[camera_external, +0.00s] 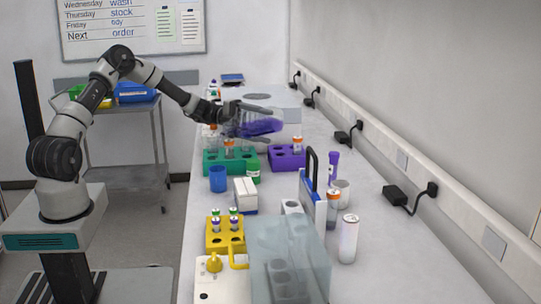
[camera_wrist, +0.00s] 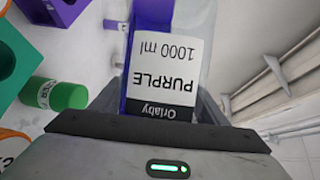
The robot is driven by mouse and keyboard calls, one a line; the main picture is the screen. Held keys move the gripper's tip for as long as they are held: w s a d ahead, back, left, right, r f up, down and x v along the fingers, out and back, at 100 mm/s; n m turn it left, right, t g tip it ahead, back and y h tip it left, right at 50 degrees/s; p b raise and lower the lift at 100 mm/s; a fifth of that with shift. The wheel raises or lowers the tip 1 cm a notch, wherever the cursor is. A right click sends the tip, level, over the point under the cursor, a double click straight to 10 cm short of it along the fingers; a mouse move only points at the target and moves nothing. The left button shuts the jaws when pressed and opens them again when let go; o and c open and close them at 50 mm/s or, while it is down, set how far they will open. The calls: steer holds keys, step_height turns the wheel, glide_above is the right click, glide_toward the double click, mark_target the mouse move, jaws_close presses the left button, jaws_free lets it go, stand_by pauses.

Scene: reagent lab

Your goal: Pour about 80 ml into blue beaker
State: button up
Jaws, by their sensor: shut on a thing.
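My gripper (camera_external: 258,121) is shut on a clear bottle of purple liquid (camera_external: 261,126), held above the bench beyond the blue beaker. In the wrist view the bottle's white label (camera_wrist: 165,70) reads "PURPLE 1000 ml" and sits between the fingers. The bottle looks tilted; its mouth is not clearly visible. The blue beaker (camera_external: 217,179) stands upright on the bench near its left edge, in front of the green rack. It is apart from the bottle, and its contents cannot be seen.
A green rack (camera_external: 213,163) and a purple rack (camera_external: 287,161) stand below the gripper. A green-capped container (camera_external: 253,170) and a white box (camera_external: 245,194) are right of the beaker. A yellow rack (camera_external: 226,236) and a clear bin (camera_external: 288,265) are in front.

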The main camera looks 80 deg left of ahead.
steer(key=shift+w+a+r, duration=0.1)
steer(key=shift+w+a, duration=0.05)
steer(key=shift+w, duration=0.35)
stand_by(0.3)
steer(key=shift+r+p, duration=0.5)
steer(key=shift+p, duration=0.75)
steer(key=n+p, duration=0.1)
steer(key=p, duration=0.2)
steer(key=shift+a+g+p, duration=0.1)
steer(key=shift+g+p, duration=0.25)
steer(key=shift+g, duration=0.05)
steer(key=shift+w+a+f+n+y+p, duration=0.1)
steer(key=shift+f+n+y+p, duration=0.05)
steer(key=shift+f+n+p, duration=0.3)
steer(key=shift+w+f+n+y+p, duration=0.1)
steer(key=shift+f+n+y+p, duration=0.05)
steer(key=shift+f+n+p, duration=0.25)
steer(key=shift+f+g, duration=0.3)
steer(key=shift+s, duration=0.1)
steer(key=shift+s+d+f+n, duration=0.1)
steer(key=shift+d+f+n, duration=0.05)
steer(key=shift+d+n, duration=0.1)
